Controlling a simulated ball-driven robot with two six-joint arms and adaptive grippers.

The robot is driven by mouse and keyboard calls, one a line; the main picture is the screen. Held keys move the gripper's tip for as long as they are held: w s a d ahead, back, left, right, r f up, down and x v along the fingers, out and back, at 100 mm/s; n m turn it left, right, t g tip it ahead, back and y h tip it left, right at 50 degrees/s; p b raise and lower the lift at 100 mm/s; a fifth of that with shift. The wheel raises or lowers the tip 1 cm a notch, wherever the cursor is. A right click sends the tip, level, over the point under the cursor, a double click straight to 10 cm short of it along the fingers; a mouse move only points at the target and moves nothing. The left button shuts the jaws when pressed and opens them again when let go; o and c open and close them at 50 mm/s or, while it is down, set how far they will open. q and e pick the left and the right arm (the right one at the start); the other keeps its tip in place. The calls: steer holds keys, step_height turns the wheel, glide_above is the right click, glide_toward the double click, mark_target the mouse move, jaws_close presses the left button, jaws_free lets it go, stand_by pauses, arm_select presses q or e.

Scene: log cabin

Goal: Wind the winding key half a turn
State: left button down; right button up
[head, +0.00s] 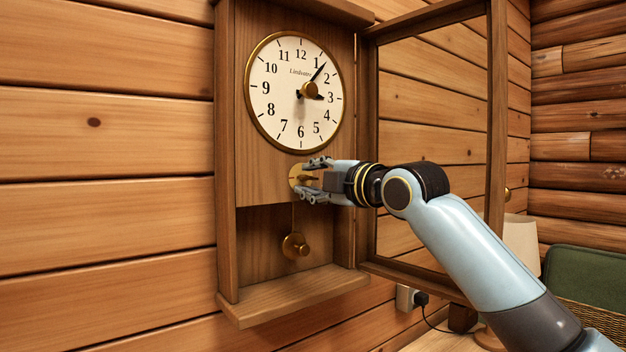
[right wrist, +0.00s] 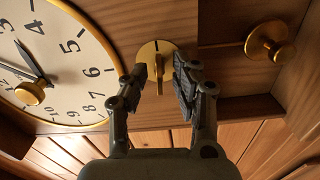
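The wall clock has a white dial (head: 295,92) with black numerals. Below the dial is a round brass plate (head: 294,173); it also shows in the right wrist view (right wrist: 146,52). The brass winding key (right wrist: 159,72) stands out from the plate's middle. My right gripper (head: 310,181) is at the key, coming from the right. In the right wrist view its two fingers (right wrist: 160,78) stand apart on either side of the key, with gaps visible on both sides. In the head view the fingers partly hide the key. My left gripper is not in view.
The clock's glazed door (head: 497,120) stands open to the right, beside my right arm. A brass pendulum (head: 295,246) hangs below the key; its bob also shows in the right wrist view (right wrist: 268,42). A lamp (head: 521,241) and green chair back (head: 585,281) are at right.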

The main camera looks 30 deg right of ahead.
jaws_close()
